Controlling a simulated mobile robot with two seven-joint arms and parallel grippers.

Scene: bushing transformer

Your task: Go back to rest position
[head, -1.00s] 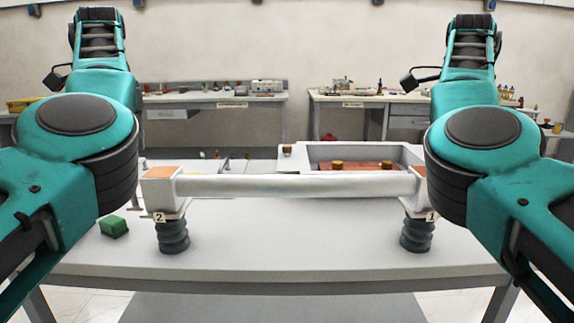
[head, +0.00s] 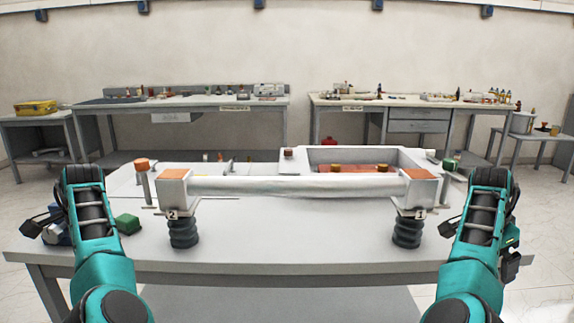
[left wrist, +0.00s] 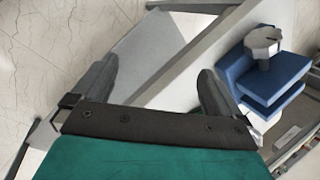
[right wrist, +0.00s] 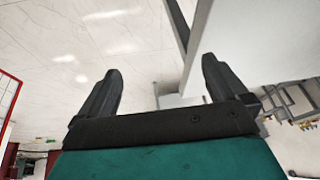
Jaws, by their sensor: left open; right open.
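My right gripper (right wrist: 160,80) is open and empty in the right wrist view, over the floor and the table's edge. In the head view a white bar (head: 300,187) lies across two dark ribbed bushings, one labelled 2 (head: 184,231) and one labelled 1 (head: 407,231).
The grey table (head: 290,255) has free room at its front. A green block (head: 128,224) lies near the left bushing. A white tray (head: 285,163) with orange-red contents stands behind the bar. Workbenches (head: 230,101) line the back wall.

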